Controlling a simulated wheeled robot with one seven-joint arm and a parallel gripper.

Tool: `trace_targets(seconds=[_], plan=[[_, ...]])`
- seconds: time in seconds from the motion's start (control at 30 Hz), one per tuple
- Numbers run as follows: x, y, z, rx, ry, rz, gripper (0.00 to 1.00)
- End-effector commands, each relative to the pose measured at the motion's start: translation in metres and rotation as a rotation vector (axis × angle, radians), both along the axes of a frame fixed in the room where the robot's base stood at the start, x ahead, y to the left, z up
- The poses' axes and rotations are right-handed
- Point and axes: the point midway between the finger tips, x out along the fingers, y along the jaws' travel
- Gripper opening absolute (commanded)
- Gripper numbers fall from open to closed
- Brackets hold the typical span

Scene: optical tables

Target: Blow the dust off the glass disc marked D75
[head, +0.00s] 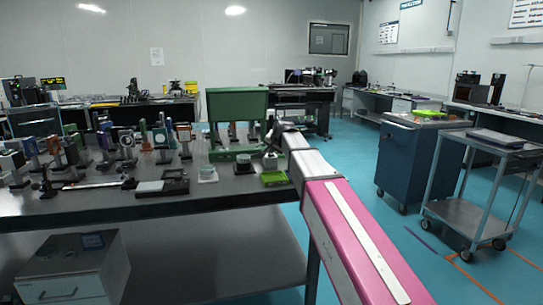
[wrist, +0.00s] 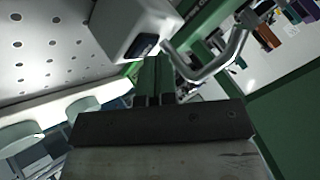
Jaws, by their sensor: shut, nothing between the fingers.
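No marking D75 is readable in either view, so I cannot tell which piece is that disc. In the head view my gripper (head: 272,142) is small and dark, beside the green stand at the table's right end. I cannot make out a blower.
A green stand (head: 237,105) rises behind the round pieces. A bright green tray (head: 274,179) lies at the table's right edge. Several optical mounts (head: 126,142) crowd the left. In the wrist view a white box (wrist: 135,22) and a bent metal bar (wrist: 215,68) are close to the fingers.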

Motion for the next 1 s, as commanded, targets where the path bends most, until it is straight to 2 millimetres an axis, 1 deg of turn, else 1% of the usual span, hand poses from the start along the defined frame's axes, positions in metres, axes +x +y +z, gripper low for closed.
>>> trace_targets(seconds=[0.4,0.77,0.87,1.0], plan=[[0.0,0.0,0.016,0.0,0.0,0.0,0.0],[0.0,0.0,0.017,0.0,0.0,0.0,0.0],[0.0,0.0,0.021,0.0,0.0,0.0,0.0],[0.001,0.0,0.031,0.0,-0.001,-0.001,0.0]])
